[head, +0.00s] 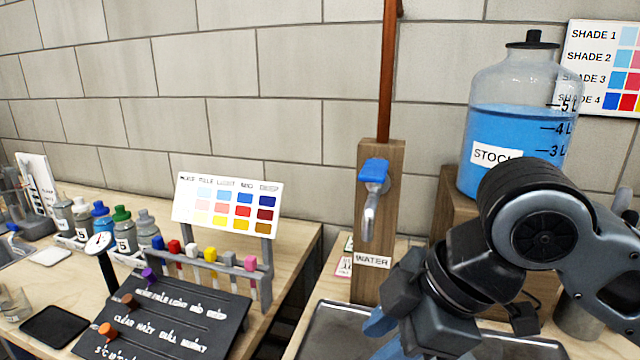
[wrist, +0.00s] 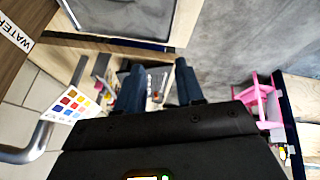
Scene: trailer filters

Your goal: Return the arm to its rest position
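My arm reaches in from the right of the head view and bends down at the wrist. My gripper shows in the wrist view (wrist: 156,76) with its two dark blue fingers apart and nothing between them. In the head view its blue fingers (head: 383,332) are partly hidden behind my wrist and cut by the bottom edge. They are in front of and below the wooden post (head: 362,275) with the WATER label, above or beside the dark-rimmed tray (head: 335,322); the exact height is unclear.
A blue-handled tap (head: 374,172) is on the post. The STOCK bottle (head: 480,125) of blue liquid stands behind my arm. On the left bench are a colour chart (head: 228,203), a black lettered panel (head: 165,315) with knobs, and several bottles (head: 122,228). A gap separates the benches.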

